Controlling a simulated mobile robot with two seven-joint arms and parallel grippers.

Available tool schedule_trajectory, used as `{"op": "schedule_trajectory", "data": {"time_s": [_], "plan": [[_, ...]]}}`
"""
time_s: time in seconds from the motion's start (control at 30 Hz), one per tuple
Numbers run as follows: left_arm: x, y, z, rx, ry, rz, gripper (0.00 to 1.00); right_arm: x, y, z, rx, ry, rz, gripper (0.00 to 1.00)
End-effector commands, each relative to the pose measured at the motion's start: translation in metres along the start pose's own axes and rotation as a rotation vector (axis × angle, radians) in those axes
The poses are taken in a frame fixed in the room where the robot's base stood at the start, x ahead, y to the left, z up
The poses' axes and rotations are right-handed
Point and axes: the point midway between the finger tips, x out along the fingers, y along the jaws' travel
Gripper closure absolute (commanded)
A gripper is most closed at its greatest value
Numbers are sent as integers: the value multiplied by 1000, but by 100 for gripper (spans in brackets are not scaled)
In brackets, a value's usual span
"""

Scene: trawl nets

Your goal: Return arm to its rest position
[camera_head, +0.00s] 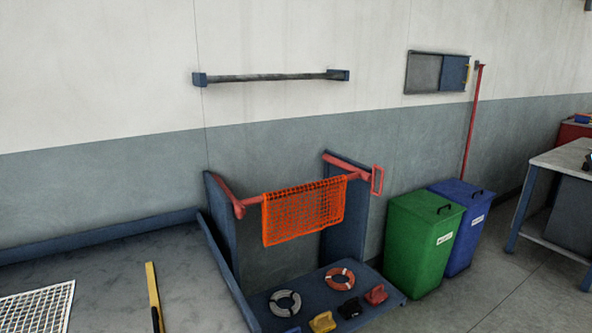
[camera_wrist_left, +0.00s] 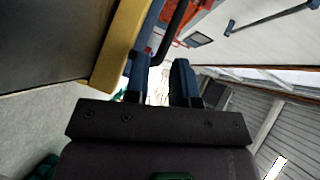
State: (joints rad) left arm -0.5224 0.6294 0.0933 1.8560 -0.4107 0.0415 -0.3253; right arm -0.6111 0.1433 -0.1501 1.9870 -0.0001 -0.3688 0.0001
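My left gripper (camera_wrist_left: 163,72) shows only in the left wrist view. Its two blue fingers stand apart with background light visible between them, and I see nothing held. No arm or gripper of mine shows in the head view. My right gripper is in neither view. An orange net (camera_head: 305,211) hangs from a red bar between two dark blue side panels in the head view.
A yellow-edged panel (camera_wrist_left: 122,45) lies close beside the left finger in the wrist view; whether they touch is unclear. The head view shows a wall rail (camera_head: 275,77), green bin (camera_head: 420,245), blue bin (camera_head: 463,220), and workbench (camera_head: 565,160) at right.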

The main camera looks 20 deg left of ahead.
Motion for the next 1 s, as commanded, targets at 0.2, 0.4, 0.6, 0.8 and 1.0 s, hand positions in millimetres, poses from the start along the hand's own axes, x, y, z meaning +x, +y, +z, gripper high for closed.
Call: {"op": "schedule_trajectory", "data": {"time_s": [0.2, 0.4, 0.6, 0.8, 1.0], "plan": [[-9, 20, -32, -284, -225, 60, 76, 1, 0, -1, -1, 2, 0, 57], [-25, 38, -63, -521, -403, 150, 76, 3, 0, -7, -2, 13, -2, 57], [-51, 55, -105, -761, -576, 280, 76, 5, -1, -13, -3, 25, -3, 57], [-80, 65, -147, -950, -715, 427, 76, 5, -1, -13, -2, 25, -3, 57], [-101, 67, -174, -1047, -792, 528, 76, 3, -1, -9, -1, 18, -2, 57]]}}
